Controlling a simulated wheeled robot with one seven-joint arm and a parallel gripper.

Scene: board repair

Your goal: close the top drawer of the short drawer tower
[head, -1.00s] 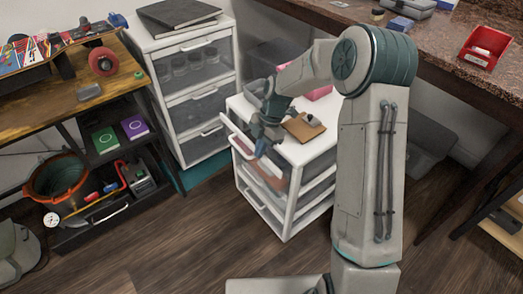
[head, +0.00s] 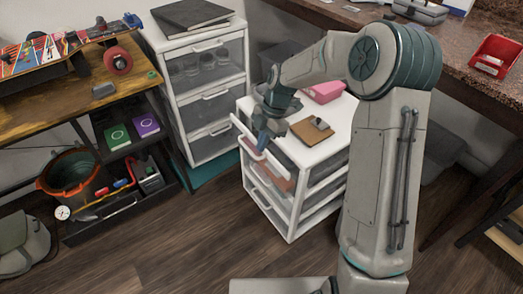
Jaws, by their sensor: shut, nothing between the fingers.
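The short drawer tower (head: 300,200) is white with clear drawer fronts and stands in the middle of the floor. Its top drawer (head: 254,146) sticks out a little toward the left, with a white handle and something reddish-brown inside. The lower drawers look shut. My gripper (head: 262,142) is shut and empty, pointing down at the top drawer's front by its handle. I cannot tell whether it touches the drawer. My arm hides the tower's right side in part.
A brown pad with a small dark object (head: 315,130) and a pink box (head: 324,92) lie on the tower's top. A taller drawer tower (head: 203,85) stands behind left. A wooden bench (head: 75,85) is at left, a stone-topped counter (head: 440,45) at right. Floor in front is clear.

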